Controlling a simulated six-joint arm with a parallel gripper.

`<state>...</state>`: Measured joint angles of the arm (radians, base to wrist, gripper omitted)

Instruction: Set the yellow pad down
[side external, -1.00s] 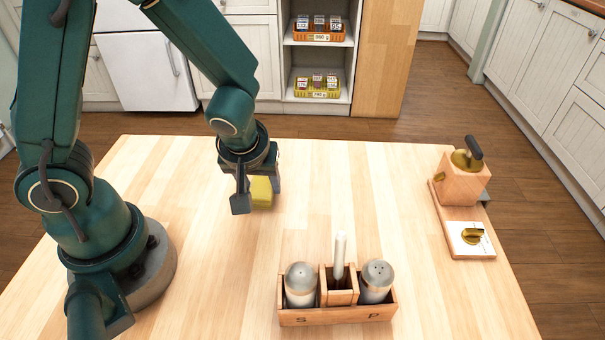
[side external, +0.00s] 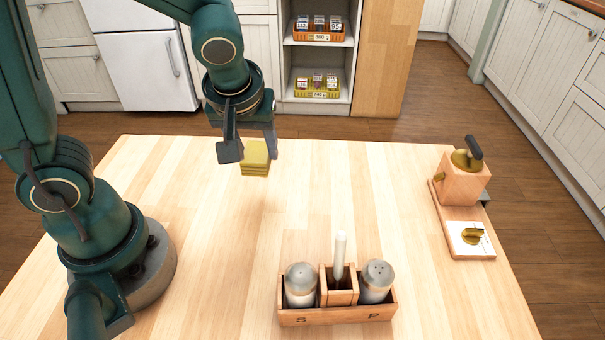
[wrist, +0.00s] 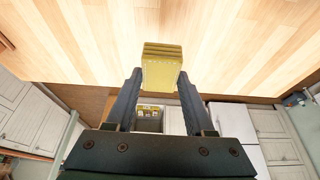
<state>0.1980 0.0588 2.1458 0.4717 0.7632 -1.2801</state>
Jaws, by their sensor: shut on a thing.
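The yellow pad (side external: 256,158) is a small block with grooved, layered sides. My gripper (side external: 246,148) is shut on it and holds it in the air above the back part of the wooden table (side external: 330,210). A faint shadow lies on the table below. In the wrist view the pad (wrist: 162,68) sits between the tips of the two dark fingers of my gripper (wrist: 160,82).
A wooden caddy (side external: 337,315) with two shakers and a white stick stands at the table's front. A wooden block with brass fittings (side external: 461,185) and a white-plated dial (side external: 471,238) stand at the right. The table's middle is clear.

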